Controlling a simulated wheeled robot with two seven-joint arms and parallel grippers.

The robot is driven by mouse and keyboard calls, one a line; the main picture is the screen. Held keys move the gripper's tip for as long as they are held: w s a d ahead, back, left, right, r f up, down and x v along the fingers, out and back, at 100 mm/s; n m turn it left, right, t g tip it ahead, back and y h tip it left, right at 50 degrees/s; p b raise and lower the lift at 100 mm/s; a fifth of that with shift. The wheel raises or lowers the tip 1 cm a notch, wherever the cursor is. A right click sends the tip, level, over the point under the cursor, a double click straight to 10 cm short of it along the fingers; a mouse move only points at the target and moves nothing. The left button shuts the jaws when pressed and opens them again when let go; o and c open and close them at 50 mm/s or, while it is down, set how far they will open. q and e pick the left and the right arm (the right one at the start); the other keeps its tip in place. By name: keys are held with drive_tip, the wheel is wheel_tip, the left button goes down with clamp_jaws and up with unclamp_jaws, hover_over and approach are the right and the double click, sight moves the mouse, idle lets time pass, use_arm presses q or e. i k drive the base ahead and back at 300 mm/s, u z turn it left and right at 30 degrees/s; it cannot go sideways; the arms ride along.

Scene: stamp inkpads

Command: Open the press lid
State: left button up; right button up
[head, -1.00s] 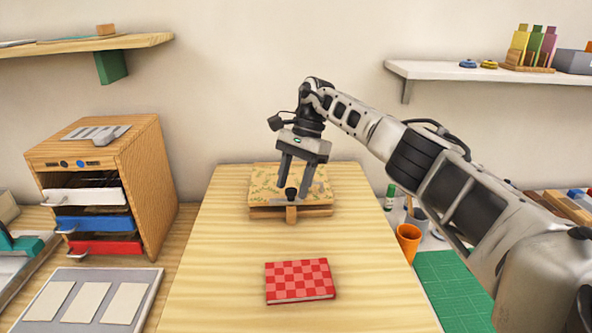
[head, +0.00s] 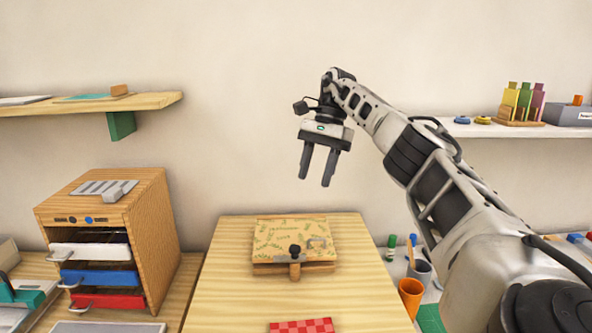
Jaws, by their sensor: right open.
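The press (head: 275,268) sits near the back of the wooden table. Its lid (head: 285,236), patterned with green leaves on tan, lies flat and closed on the base. A dark round knob (head: 295,250) stands at the lid's front edge, above a small wooden tab (head: 295,271). My right gripper (head: 315,182) hangs above and a little to the right of the press, its two fingers apart and empty, clear of the lid. My left gripper is not in view.
A red checkered book (head: 302,326) lies at the table's front, cut by the frame. A wooden drawer cabinet (head: 150,235) stands at left. An orange cup (head: 410,297) and a grey cup (head: 420,271) stand at right. Shelves (head: 150,103) hang on the wall.

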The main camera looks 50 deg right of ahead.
sight(273, 238)
drive_tip(key=k, duration=1)
